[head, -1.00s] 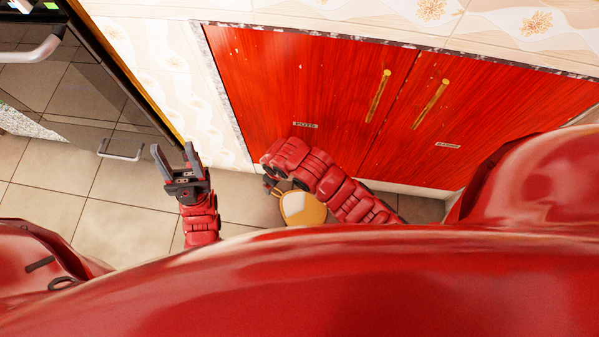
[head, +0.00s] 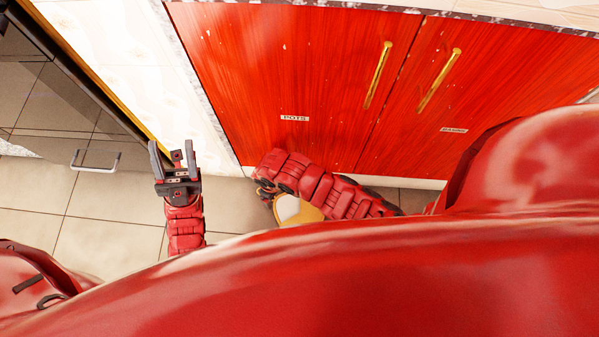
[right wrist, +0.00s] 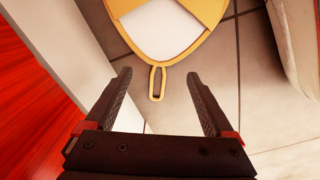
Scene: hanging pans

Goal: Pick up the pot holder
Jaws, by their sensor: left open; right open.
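The pot holder (head: 298,209) is yellow with a pale centre and lies on the tiled floor near the cabinet, partly hidden by my right arm. In the right wrist view the pot holder (right wrist: 165,30) is at the top, with its narrow yellow loop (right wrist: 158,82) pointing toward my gripper. My right gripper (right wrist: 158,82) is open, and the loop shows between its fingertips; I cannot tell whether it is at their height. In the head view my right gripper (head: 266,190) is mostly hidden beside the pot holder. My left gripper (head: 174,152) is open and empty, away to the left.
Red cabinet doors (head: 290,75) with gold handles stand behind my right arm, one labelled POTS. A dark glossy appliance (head: 50,110) with a metal handle (head: 95,160) stands at the left.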

